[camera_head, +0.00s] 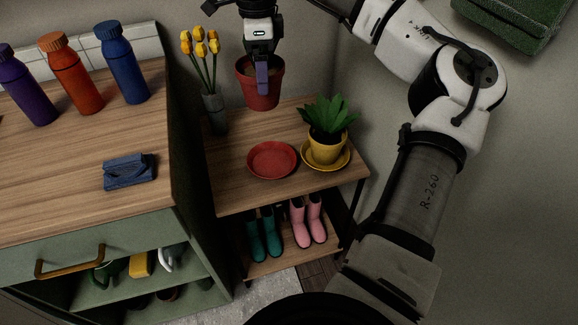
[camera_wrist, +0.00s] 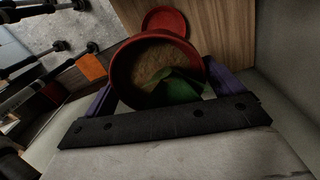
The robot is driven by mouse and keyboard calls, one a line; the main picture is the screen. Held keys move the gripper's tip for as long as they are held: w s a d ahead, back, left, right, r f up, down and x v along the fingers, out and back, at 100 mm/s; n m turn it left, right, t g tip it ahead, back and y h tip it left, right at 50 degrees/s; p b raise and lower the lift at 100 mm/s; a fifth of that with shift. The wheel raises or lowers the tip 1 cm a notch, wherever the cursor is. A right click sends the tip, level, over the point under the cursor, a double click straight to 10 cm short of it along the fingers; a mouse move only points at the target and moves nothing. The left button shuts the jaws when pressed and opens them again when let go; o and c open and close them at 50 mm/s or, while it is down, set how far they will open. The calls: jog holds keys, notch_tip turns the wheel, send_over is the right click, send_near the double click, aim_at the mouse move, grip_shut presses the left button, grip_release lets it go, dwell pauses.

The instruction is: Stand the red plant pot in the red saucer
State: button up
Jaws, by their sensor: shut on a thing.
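The red plant pot (camera_head: 262,92) is held upright in the air by my gripper (camera_head: 262,80), behind and above the red saucer. In the wrist view the pot (camera_wrist: 120,70) sits between the two purple fingers of my gripper (camera_wrist: 158,90), with brown soil and some green leaves seen at its opening. The red saucer (camera_head: 272,160) lies empty on the wooden top of the low bench (camera_head: 235,185). It also shows in the wrist view (camera_wrist: 165,20), just past the pot's rim and partly hidden by it.
A yellow pot (camera_head: 325,148) with a green plant stands in a yellow saucer (camera_head: 343,163) right of the red saucer. A grey vase (camera_head: 214,112) with yellow tulips stands at the back left. Teal boots (camera_head: 264,235) and pink boots (camera_head: 308,222) are on the shelf below. A green cabinet (camera_head: 90,240) adjoins at left.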

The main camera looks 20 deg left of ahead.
aim_at(267, 98)
jog(key=shift+w+d+f, duration=0.1)
jog(key=shift+d+f, duration=0.05)
jog(key=shift+f, duration=3.25)
jog(key=shift+d+f, duration=0.1)
jog(key=shift+f, duration=3.25)
jog(key=shift+w+d+f, duration=0.1)
jog(key=shift+d+f, duration=0.05)
jog(key=shift+f, duration=3.25)
jog(key=shift+f, duration=0.1)
jog(key=shift+f+b, duration=0.15)
jog(key=shift+b, duration=0.25)
jog(key=o, duration=0.8)
jog(key=shift+o, duration=0.2)
jog(key=shift+s, duration=0.1)
jog(key=shift+r, duration=0.25)
jog(key=r, duration=1.2)
jog(key=shift+w+a, duration=0.1)
jog(key=shift+w, duration=0.15)
